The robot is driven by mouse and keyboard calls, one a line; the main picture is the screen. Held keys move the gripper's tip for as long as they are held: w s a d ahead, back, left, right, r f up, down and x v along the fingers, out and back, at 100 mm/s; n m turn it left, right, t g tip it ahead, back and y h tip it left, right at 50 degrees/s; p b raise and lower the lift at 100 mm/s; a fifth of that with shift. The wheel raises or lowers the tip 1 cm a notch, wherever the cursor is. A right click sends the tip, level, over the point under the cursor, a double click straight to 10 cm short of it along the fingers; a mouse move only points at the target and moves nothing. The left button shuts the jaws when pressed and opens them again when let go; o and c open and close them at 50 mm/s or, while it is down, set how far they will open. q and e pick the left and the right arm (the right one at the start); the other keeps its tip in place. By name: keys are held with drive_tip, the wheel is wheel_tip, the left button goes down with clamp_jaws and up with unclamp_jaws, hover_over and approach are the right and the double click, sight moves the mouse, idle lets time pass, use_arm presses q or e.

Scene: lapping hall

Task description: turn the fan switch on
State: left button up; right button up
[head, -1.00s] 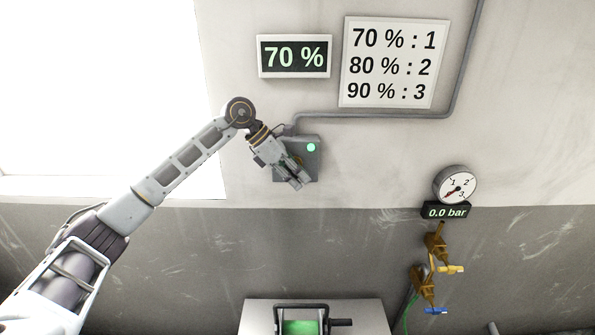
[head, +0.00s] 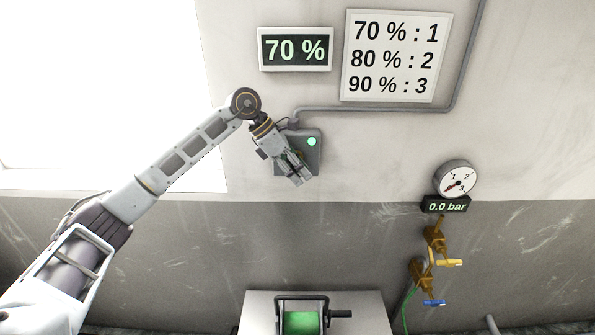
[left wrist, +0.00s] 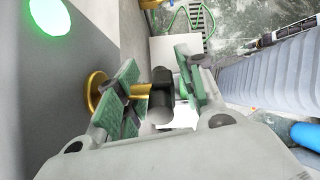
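The fan switch box (head: 314,158) is a grey box on the wall with a lit green lamp (head: 312,141). The lamp also shows at the top left of the left wrist view (left wrist: 50,17). In that view a switch lever with a brass shaft (left wrist: 115,90) and a black end (left wrist: 160,95) sticks out from a brass collar. My left gripper (head: 299,178) is in front of the box. In the left wrist view its green-padded fingers (left wrist: 158,88) stand apart, one on each side of the lever. Whether a pad touches it is unclear. My right gripper is out of view.
A display (head: 295,49) reads 70 %, beside a sign (head: 396,57) pairing percentages with numbers. A gauge (head: 456,178) over a 0.0 bar display and brass valves (head: 436,240) are at right. A reel with green hose (head: 300,322) stands below.

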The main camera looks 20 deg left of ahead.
use_arm(q)
drive_tip(key=v, duration=1.2)
idle(0.3)
idle(0.6)
